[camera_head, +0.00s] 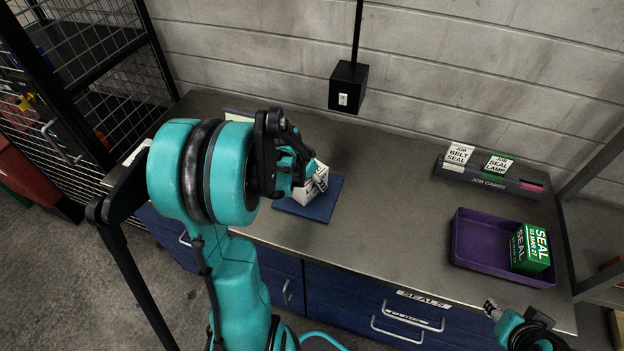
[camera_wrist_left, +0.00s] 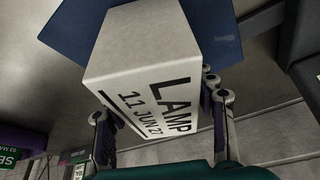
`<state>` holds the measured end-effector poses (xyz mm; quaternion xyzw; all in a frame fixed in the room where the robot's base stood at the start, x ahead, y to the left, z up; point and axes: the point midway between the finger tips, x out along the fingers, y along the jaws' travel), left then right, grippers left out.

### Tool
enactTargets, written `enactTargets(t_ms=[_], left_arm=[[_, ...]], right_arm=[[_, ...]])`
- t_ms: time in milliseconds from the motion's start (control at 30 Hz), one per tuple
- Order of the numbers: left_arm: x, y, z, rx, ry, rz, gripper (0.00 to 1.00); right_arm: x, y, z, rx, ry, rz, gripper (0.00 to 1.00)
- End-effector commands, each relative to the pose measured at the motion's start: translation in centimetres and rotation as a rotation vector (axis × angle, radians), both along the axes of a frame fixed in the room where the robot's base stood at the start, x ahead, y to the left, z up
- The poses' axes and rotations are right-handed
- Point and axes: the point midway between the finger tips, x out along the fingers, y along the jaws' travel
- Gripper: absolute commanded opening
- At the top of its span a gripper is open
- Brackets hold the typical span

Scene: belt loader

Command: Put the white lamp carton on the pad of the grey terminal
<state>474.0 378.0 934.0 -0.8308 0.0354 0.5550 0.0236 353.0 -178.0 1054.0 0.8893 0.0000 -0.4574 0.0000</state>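The white lamp carton (camera_head: 313,187) is at the blue pad (camera_head: 325,205), partly hidden by my left gripper (camera_head: 303,170). In the left wrist view the carton (camera_wrist_left: 135,45) shows "LAMP 11 JUN 27" and sits between the two fingers of my left gripper (camera_wrist_left: 160,118), which appear to touch its sides. The blue pad (camera_wrist_left: 75,25) shows behind it; I cannot tell whether the carton rests on it. My left arm hides most of what stands behind the pad, so the grey terminal is not clearly visible. My right gripper (camera_head: 491,308) is at the lower right, away from the carton.
A purple tray (camera_head: 470,235) holds a green seal carton (camera_head: 531,248) on the right of the worktop (camera_head: 390,200). A job card holder (camera_head: 490,178) stands at the back. A black box (camera_head: 348,87) hangs on the wall. The worktop's middle is clear.

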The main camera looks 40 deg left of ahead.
Motion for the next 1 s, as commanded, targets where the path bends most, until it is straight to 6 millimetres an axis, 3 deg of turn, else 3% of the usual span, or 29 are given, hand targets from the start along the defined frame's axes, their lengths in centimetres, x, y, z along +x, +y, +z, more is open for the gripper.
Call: enactTargets(t_ms=[467,800,1000], left_arm=[[-0.2,0.0,1.0,0.000,0.000,0.001,0.72],[-3.0,0.3,7.8,0.001,0.001,0.001,0.72],[-4.2,0.4,10.6,0.000,0.001,0.001,0.72]], right_arm=[[0.0,0.0,0.7,0.000,0.000,0.000,0.40],[0.0,0.0,3.3,0.000,0.000,0.000,0.40],[0.0,0.0,4.2,0.000,0.000,0.000,0.40]])
